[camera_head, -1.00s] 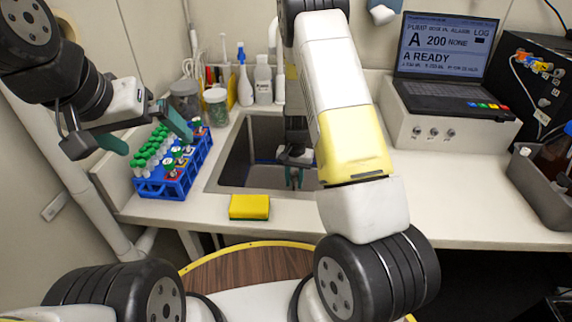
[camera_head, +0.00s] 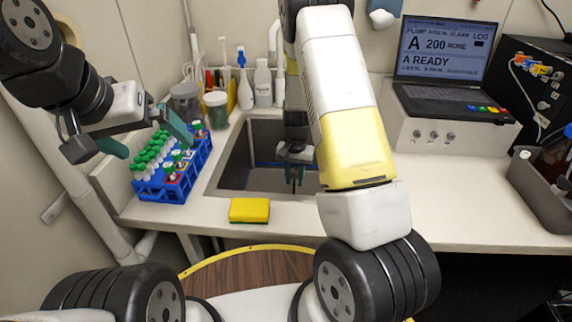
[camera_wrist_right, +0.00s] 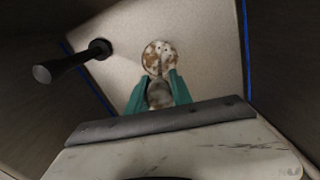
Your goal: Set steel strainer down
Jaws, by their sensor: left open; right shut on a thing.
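My right gripper (camera_head: 294,174) reaches down inside the sink (camera_head: 232,153). In the right wrist view its teal fingers (camera_wrist_right: 158,92) are shut on a small greyish piece. Just beyond the fingertips is a round, pale disc with rusty brown patches and small holes, which looks like the steel strainer (camera_wrist_right: 157,57). It appears close over the sink floor (camera_wrist_right: 205,50); whether it touches cannot be told. In the head view the strainer is too small to make out. My left gripper (camera_head: 147,135) is open and empty above the blue tube rack (camera_head: 172,187).
A black rod with a round end (camera_wrist_right: 98,50) stands in the sink beside the disc. A yellow sponge (camera_head: 249,210) lies at the sink's front edge. Jars and bottles (camera_head: 245,85) stand behind. A laptop (camera_head: 450,60) is at the right; the counter (camera_head: 440,185) before it is clear.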

